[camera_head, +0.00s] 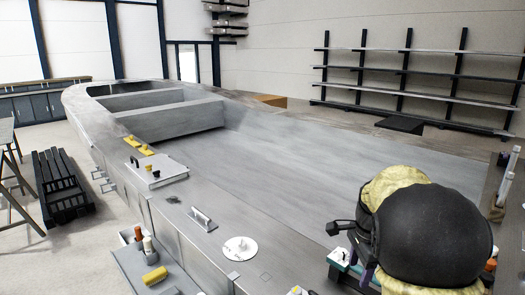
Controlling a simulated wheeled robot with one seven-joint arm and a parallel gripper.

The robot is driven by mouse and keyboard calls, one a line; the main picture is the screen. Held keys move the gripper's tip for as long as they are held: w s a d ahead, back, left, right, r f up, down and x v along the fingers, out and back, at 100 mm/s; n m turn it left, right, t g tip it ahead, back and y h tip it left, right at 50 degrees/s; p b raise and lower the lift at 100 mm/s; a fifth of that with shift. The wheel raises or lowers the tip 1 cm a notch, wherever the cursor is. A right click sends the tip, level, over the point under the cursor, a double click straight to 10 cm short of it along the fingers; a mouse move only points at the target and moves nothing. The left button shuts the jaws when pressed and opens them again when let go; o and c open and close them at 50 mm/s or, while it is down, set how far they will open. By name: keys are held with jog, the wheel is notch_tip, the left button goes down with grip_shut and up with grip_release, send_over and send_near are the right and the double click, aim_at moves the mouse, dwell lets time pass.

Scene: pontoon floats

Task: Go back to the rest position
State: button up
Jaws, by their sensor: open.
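My gripper (360,262) is at the lower right, mostly hidden behind the black rounded part of my arm and its crumpled yellow cover. Only small dark and purple parts of it show, over the near right part of the work area. It is open, and I see nothing held in it. A white and green item (341,257) lies just left of it; I cannot tell whether they touch.
A long grey metal float (290,150) fills the middle. On its near left edge are a grey box (156,171), a handle (202,218) and a white disc (240,248). A grey tray (128,262) holds a yellow item (155,277). A dark pallet (62,185) stands left.

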jog(key=s+a+f+n+t+b, duration=0.1)
jog(key=s+a+f+n, duration=0.3)
jog(key=s+n, duration=0.3)
jog(key=s+a+f+n+t+b, duration=0.1)
jog(key=s+a+f+n, duration=0.3)
jog(key=s+f+n, duration=0.2)
jog(key=s+n, duration=0.2)
jog(key=n, duration=0.2)
jog(key=shift+s+a, duration=0.25)
jog(key=shift+w+f, duration=0.1)
jog(key=shift+s+d, duration=0.1)
jog(key=shift+s, duration=0.1)
jog(key=shift+w, duration=0.15)
dwell(0.5)
